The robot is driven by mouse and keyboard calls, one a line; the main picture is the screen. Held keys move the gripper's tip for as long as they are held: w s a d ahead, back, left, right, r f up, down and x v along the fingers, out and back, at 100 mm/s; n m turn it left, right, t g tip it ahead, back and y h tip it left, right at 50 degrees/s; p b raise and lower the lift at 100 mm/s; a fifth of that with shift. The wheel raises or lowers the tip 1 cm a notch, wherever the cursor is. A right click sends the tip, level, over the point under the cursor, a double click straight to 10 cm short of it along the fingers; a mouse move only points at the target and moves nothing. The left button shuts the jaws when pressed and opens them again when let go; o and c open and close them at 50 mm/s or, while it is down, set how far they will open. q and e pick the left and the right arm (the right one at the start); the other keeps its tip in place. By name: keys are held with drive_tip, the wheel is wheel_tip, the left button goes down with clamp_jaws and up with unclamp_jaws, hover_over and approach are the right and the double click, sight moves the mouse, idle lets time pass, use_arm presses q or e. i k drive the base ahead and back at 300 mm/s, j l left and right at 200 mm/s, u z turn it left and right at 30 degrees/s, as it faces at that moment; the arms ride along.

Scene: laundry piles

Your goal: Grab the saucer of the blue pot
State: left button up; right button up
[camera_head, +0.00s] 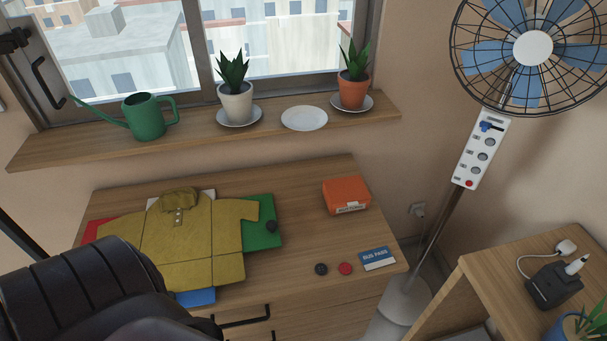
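The blue pot (574,326) with a green spiky plant stands on the wooden side table at the lower right, cut by the picture's edge. Its base is out of view, so I cannot tell whether a saucer is under it. An empty white saucer (304,118) lies on the windowsill between two potted plants. The white pot (236,103) stands on its own saucer (240,120), left of the empty one. The orange pot (352,92) stands on another saucer (371,103), to the right. Neither gripper is in view.
A green watering can (146,118) stands on the sill (60,150). The desk (310,245) holds a folded mustard shirt (180,240), an orange box (346,194) and a bus pass (377,259). A standing fan (533,48) rises between desk and side table (490,275), which holds a black charger (553,285).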

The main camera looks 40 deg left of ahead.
sight(301, 118)
drive_tip(key=l+u, duration=0.1)
drive_tip(key=u, duration=0.3)
drive_tip(key=l+u, duration=0.1)
drive_tip(key=u, duration=0.25)
drive_tip(key=l+u, duration=0.1)
drive_tip(key=u, duration=0.3)
drive_tip(key=l+u, duration=0.1)
drive_tip(key=u, duration=0.3)
drive_tip(key=i+l, duration=0.05)
